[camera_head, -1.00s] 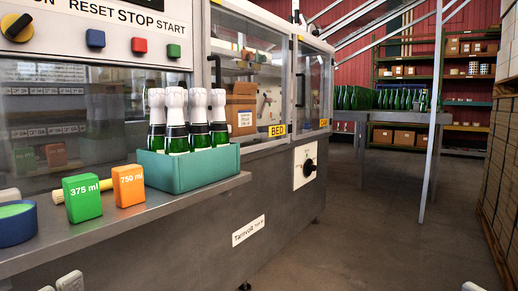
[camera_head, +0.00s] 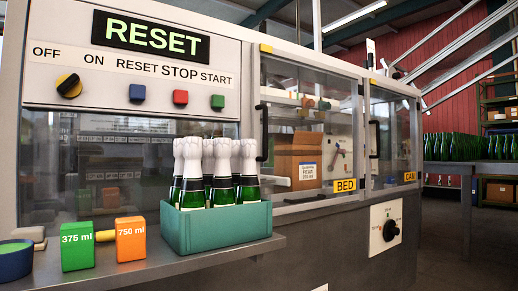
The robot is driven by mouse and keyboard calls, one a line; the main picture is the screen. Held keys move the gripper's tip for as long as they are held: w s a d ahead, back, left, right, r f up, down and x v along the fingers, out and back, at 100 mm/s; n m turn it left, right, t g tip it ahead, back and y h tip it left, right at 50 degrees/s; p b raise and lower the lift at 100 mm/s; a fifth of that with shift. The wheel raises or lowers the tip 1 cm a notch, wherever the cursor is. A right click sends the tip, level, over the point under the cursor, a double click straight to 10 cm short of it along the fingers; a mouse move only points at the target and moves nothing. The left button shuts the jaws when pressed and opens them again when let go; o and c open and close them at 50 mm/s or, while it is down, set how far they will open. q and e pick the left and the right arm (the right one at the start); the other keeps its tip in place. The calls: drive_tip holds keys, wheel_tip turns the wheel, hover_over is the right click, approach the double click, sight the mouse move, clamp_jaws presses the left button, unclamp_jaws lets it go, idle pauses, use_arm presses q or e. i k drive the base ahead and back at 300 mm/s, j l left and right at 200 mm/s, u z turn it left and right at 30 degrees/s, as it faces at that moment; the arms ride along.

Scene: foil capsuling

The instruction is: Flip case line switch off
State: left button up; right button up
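A rotary switch with a black knob and yellow mark (camera_head: 69,86) sits on the white control panel, under the words OFF and ON. Its pointer leans to the upper left, toward OFF. A second black rotary knob (camera_head: 390,230) is on a white plate low on the machine front at the right. The plate's small markings are too small to read, so I cannot tell its setting. No label in view names a case line switch. Neither of my grippers is in view.
A display (camera_head: 150,36) reads RESET above blue, red and green buttons. A teal crate (camera_head: 218,231) of foil-topped bottles stands on the ledge beside green (camera_head: 77,246) and orange (camera_head: 130,239) blocks. A cardboard box (camera_head: 297,160) is behind the glass. Floor is clear at right.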

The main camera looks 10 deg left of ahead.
sight(68, 86)
drive_tip(key=u, duration=1.4)
